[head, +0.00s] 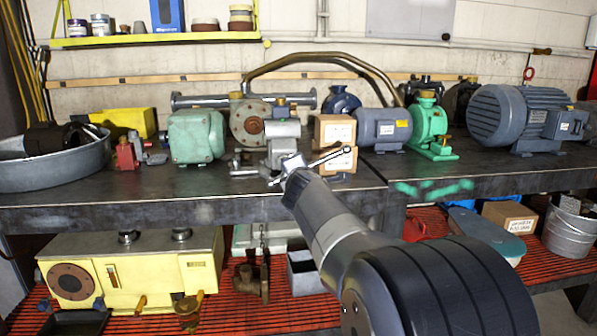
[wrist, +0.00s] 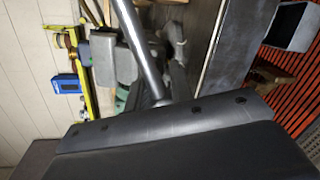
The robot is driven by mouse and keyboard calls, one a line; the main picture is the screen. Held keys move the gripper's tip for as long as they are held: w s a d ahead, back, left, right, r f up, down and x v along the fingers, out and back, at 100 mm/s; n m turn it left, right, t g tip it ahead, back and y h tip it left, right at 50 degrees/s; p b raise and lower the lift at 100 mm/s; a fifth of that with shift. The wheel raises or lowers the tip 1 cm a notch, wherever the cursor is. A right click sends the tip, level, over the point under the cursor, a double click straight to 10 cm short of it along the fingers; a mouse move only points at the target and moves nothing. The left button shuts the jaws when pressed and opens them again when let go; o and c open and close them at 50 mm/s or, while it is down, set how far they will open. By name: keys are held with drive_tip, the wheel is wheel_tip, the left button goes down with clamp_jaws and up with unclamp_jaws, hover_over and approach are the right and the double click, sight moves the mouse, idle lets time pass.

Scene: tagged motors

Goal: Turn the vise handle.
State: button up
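The grey vise (head: 283,135) stands at the front edge of the workbench in the head view. Its handle (head: 325,157) is a thin silver bar with a dark knob at its right end, slanting up to the right. My gripper (head: 291,173) is at the handle's middle, in front of the vise screw. In the wrist view the handle (wrist: 138,50) runs from the top edge down to the dark gripper body, and the vise (wrist: 113,58) shows blurred behind. The fingertips are hidden, so I cannot tell whether they close on the bar.
Cardboard boxes (head: 335,131) stand just right of the vise. A green motor (head: 197,137) is to its left, a blue-grey motor (head: 383,129) to its right. A metal basin (head: 50,170) is far left. The bench front (head: 150,215) lies beneath the vise.

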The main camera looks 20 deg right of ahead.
drive_tip(key=o, duration=0.4)
drive_tip(key=shift+s, duration=0.1)
drive_tip(key=shift+c, duration=0.2)
drive_tip(key=shift+a, duration=0.1)
drive_tip(key=p+v, duration=0.1)
drive_tip(key=v, duration=0.9)
drive_tip(key=shift+s, duration=0.35)
drive_tip(key=b+x, duration=0.1)
drive_tip(key=x, duration=0.9)
drive_tip(key=shift+w+r, duration=0.1)
drive_tip(key=shift+w, duration=0.35)
